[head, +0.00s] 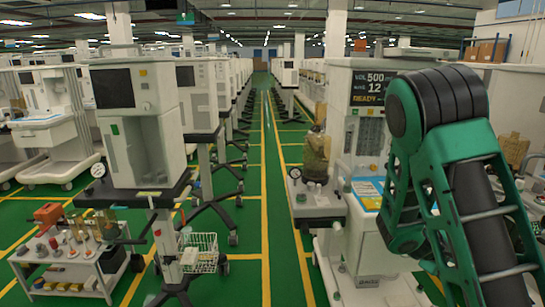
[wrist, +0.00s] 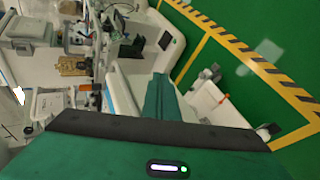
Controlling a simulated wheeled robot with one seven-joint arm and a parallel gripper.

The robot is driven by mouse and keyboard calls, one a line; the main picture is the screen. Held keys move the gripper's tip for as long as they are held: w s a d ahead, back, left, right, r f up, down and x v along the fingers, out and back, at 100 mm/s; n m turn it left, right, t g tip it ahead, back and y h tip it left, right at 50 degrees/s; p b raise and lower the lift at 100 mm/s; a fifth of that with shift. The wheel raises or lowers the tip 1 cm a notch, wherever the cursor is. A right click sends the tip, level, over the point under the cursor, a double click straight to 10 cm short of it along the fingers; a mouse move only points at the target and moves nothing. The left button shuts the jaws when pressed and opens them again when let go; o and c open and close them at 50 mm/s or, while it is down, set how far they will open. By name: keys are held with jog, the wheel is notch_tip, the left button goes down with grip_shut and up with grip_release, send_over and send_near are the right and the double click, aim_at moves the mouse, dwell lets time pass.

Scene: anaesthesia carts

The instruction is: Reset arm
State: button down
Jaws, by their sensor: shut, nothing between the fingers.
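My arm, green with black joints, fills the right side of the head view, bent at a raised joint; its gripper end is not in that view. In the wrist view my gripper (wrist: 160,77) shows as a narrow green shape beyond the dark-edged green wrist housing. It is shut, with nothing held. Below and around it are white cart parts and the green floor.
An anaesthesia machine (head: 357,130) with a display stands close beside my arm. Another machine (head: 137,120) stands at left. A low white trolley (head: 75,270) holds bottles and boxes, near a wire basket (head: 200,252). The green aisle (head: 266,200) between is clear.

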jog(key=s+a+r+m+g+y, duration=0.1)
jog(key=s+a+r+m+y, duration=0.2)
jog(key=s, duration=0.7)
jog(key=s+a+r+m+g+y, duration=0.1)
jog(key=s+a+r+m+y, duration=0.3)
jog(key=s, duration=0.6)
jog(key=s+a+r+m+g+y, duration=0.1)
jog(key=s+a+r+m+y, duration=0.3)
jog(key=s+a, duration=0.3)
jog(key=s+r, duration=0.1)
jog(key=s, duration=0.3)
jog(key=shift+a+g, duration=0.3)
jog(key=shift+g, duration=0.1)
jog(key=shift+s, duration=0.1)
jog(key=shift+w+f, duration=0.2)
jog(key=shift+w, duration=0.4)
